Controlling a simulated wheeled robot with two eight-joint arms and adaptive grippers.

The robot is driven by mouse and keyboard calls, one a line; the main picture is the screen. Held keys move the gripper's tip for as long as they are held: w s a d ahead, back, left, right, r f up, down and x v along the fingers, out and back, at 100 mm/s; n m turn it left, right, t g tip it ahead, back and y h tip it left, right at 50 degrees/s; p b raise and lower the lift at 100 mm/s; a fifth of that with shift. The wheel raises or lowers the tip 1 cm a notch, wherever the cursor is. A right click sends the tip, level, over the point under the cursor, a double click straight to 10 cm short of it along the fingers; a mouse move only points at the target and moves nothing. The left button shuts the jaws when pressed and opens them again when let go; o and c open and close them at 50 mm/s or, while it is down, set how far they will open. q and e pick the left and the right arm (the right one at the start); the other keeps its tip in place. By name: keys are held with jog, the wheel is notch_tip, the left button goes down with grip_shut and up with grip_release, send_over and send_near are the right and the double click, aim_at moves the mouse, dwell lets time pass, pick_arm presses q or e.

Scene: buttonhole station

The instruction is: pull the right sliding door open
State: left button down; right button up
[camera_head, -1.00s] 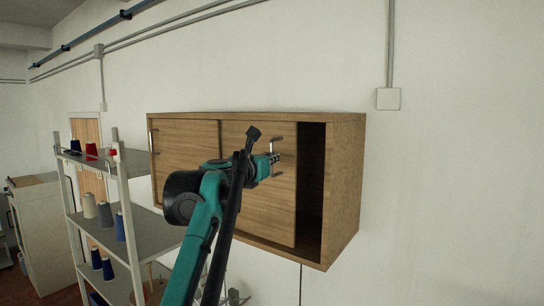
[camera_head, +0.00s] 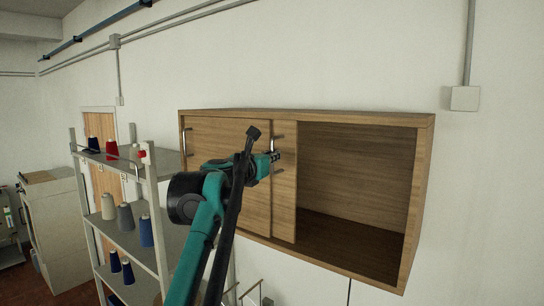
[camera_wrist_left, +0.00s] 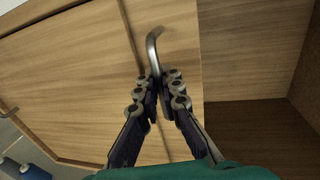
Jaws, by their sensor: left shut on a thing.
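The wooden wall cabinet (camera_head: 330,114) has two sliding doors. The right door (camera_head: 285,215) shows as a narrow upright strip beside the left door (camera_head: 225,140), seemingly overlapped by it. To its right the cabinet stands wide open and looks empty inside. My left gripper (camera_head: 274,157) is at the right door's metal handle (camera_head: 279,137). In the left wrist view the fingers (camera_wrist_left: 160,88) are closed around the bent bar of this handle (camera_wrist_left: 154,42). They hide its lower part. My right gripper is not in view.
A grey shelf rack (camera_head: 120,222) with several thread cones stands left, below the cabinet and close to my left arm. A pale cabinet (camera_head: 60,225) stands farther left. A wall box (camera_head: 465,98) is at right.

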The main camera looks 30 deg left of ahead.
pick_arm(q)
jog(key=c, duration=1.7)
grip_release()
jog(key=shift+d, duration=0.1)
jog(key=s, duration=0.4)
jog(key=s+d, duration=0.1)
jog(key=s, duration=0.7)
jog(key=shift+d, duration=0.2)
